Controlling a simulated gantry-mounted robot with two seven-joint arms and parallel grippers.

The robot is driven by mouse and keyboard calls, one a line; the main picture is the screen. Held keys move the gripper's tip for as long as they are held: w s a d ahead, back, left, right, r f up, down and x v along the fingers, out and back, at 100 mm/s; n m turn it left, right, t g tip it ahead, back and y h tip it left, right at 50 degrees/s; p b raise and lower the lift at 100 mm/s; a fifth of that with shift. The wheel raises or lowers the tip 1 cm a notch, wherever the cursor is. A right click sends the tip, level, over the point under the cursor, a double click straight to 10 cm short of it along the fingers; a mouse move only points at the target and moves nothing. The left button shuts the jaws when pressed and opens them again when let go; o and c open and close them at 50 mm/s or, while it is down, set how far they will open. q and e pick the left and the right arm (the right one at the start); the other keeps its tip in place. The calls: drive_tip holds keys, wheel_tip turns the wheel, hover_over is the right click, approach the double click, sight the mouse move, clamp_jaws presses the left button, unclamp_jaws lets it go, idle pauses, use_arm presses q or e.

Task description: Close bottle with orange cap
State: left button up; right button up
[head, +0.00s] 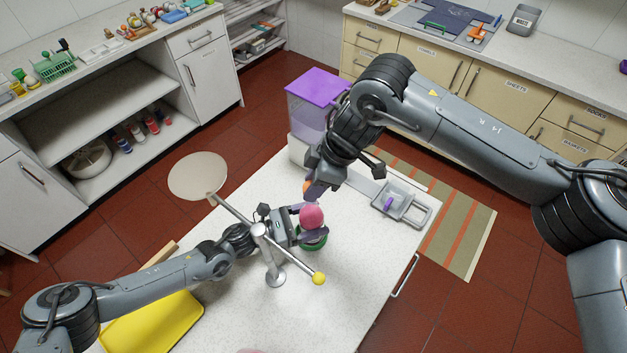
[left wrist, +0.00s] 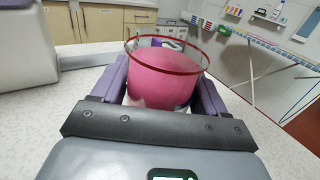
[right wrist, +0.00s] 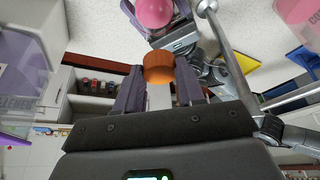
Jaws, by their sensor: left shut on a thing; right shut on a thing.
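The orange cap (right wrist: 159,68) is between the purple fingers of my right gripper (right wrist: 160,85) in the right wrist view, and shows as a small orange spot in the head view (head: 306,187). The pink bottle (left wrist: 150,82), with a red ring around its top, sits between the fingers of my left gripper (left wrist: 160,100). In the head view the bottle (head: 312,215) shows as a rounded pink shape, just below the right gripper (head: 314,192). Both grippers are shut on these things. The cap is apart from the bottle. The bottle's lower part is hidden by the left gripper.
A green round item (head: 317,245) lies beneath the left gripper on the white table (head: 350,270). A metal stand (head: 274,262) with a yellow ball (head: 319,278) rises close to the left arm. A purple-lidded bin (head: 318,88) and a grey tray (head: 402,206) are nearby. The table's front right is clear.

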drive_tip(key=shift+f, duration=0.35)
idle(0.3)
drive_tip(key=shift+f, duration=0.9)
drive_tip(key=shift+f, duration=0.5)
use_arm(q)
clamp_jaws()
use_arm(e)
drive_tip(key=shift+s+f+m+t, duration=0.15)
drive_tip(key=shift+m+t, duration=0.15)
drive_tip(key=shift+m, duration=0.8)
drive_tip(key=m+t, duration=0.1)
drive_tip(key=m, duration=0.1)
drive_tip(key=m+t+h, duration=0.1)
drive_tip(key=m, duration=0.2)
drive_tip(key=shift+s+a+m, duration=0.1)
drive_tip(key=shift+a+m, duration=0.1)
drive_tip(key=shift+m, duration=0.1)
drive_tip(key=m+h, duration=0.1)
drive_tip(key=m, duration=0.1)
drive_tip(key=m+t+h, duration=0.1)
drive_tip(key=m, duration=0.2)
drive_tip(key=shift+a, duration=0.15)
drive_tip(key=m+h, duration=0.1)
drive_tip(key=m, duration=0.2)
drive_tip(key=shift+t, duration=0.3)
